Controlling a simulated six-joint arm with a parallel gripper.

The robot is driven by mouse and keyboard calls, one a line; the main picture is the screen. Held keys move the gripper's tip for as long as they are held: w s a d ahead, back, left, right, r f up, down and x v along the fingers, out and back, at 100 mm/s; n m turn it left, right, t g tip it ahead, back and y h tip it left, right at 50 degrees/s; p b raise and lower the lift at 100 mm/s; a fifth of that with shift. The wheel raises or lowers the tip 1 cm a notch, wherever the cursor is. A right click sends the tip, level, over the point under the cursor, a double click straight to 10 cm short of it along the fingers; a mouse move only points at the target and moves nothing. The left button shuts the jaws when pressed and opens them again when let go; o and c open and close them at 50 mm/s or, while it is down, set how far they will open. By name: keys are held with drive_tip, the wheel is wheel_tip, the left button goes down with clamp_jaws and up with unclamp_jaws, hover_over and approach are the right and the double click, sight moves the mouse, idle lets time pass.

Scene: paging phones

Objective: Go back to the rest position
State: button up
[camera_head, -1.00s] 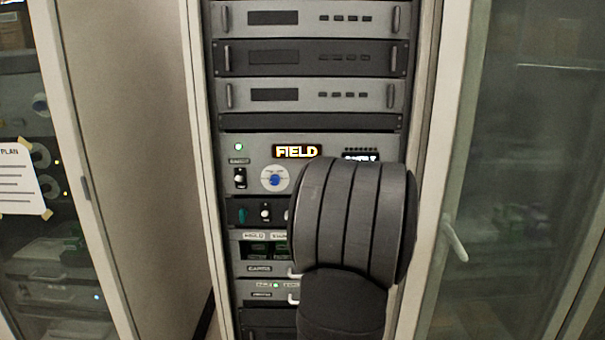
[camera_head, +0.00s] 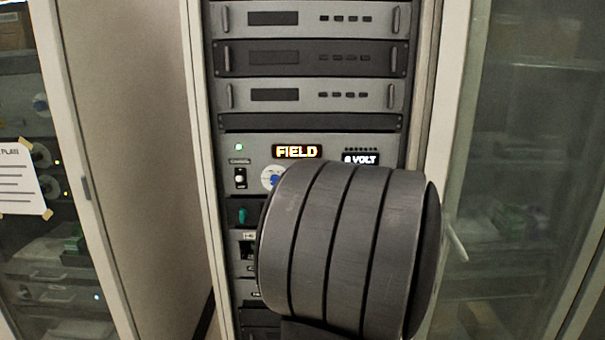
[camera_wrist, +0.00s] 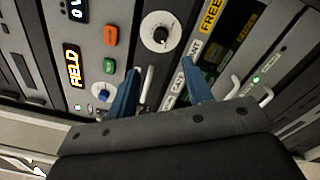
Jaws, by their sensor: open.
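My gripper (camera_wrist: 160,67) shows in the wrist view as two blue fingers, spread apart with nothing between them. It is in front of the rack panel, near a black dial on a white disc (camera_wrist: 158,33); I cannot tell the exact gap to the panel. In the head view my dark arm covers the lower right of the rack (camera_head: 313,122) and hides the gripper. The lit FIELD display (camera_head: 297,151) and the "0 VOLT" display (camera_head: 360,159) are visible above the arm. The blue knob (camera_wrist: 103,95) shows left of the fingers, and the arm partly covers it in the head view.
An orange button (camera_wrist: 111,34) and a green button (camera_wrist: 109,66) sit near the dial. Pale handles (camera_wrist: 235,87) stick out right of the fingers. A glass door with a handle (camera_head: 454,241) stands right of the rack. A glazed cabinet is at left.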

drive_tip(key=w+m, duration=1.2)
drive_tip(key=m, duration=0.4)
drive_tip(key=shift+w+a+h, duration=0.15)
drive_tip(key=shift+w+h, duration=0.05)
drive_tip(key=shift+h, duration=0.2)
idle(0.4)
drive_tip(key=shift+r+m, duration=0.1)
drive_tip(key=shift+m, duration=0.2)
